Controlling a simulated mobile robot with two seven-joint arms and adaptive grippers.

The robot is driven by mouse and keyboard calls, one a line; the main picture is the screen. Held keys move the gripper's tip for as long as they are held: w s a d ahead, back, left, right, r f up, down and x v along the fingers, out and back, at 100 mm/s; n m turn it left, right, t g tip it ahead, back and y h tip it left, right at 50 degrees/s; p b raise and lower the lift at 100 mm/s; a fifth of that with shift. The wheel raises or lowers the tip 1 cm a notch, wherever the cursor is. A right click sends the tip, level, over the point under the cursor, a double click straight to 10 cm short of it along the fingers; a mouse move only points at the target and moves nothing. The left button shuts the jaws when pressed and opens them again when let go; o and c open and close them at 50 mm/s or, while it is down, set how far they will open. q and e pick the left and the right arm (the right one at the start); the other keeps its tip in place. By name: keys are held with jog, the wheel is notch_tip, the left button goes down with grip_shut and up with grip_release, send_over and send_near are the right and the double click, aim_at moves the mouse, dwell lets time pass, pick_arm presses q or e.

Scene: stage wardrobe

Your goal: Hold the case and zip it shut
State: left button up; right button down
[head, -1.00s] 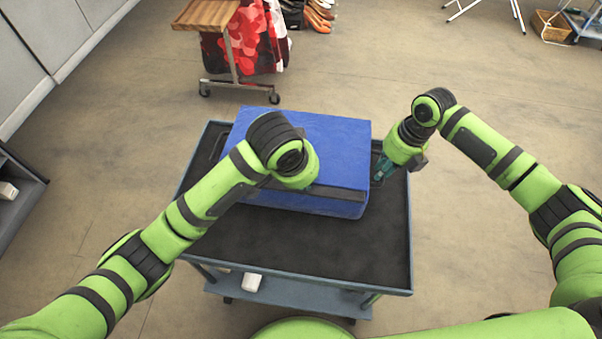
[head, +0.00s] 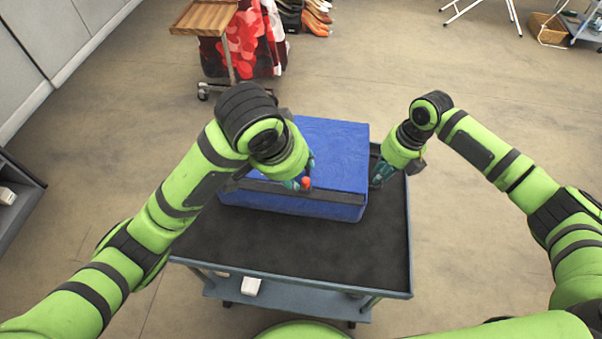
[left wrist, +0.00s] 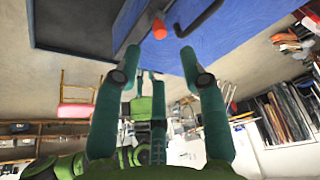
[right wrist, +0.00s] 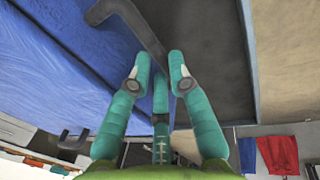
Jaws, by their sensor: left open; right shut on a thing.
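The blue case (head: 335,150) lies on the cart top, with a dark strip (head: 335,192) along its near side. The orange-red zipper pull (head: 306,183) sits at this strip; it also shows in the left wrist view (left wrist: 159,29). My left gripper (head: 299,181) is open, its fingertips just short of the pull and on either side of it in the left wrist view. My right gripper (right wrist: 158,66) is shut on the dark handle (right wrist: 138,28) at the case's right side. My left arm hides the case's left part.
The dark cart top (head: 310,240) is bare in front of the case. A small white item (head: 251,284) is on the lower shelf. A clothes rack with a wooden top (head: 204,17) and red garments stands behind on the left. The floor to the right is open.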

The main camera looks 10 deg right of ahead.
pick_arm(q)
jog(key=shift+v, duration=1.8)
pick_arm(e)
jog(key=c, duration=1.1)
grip_release()
jog(key=shift+o, duration=0.2)
jog(key=v, duration=1.2)
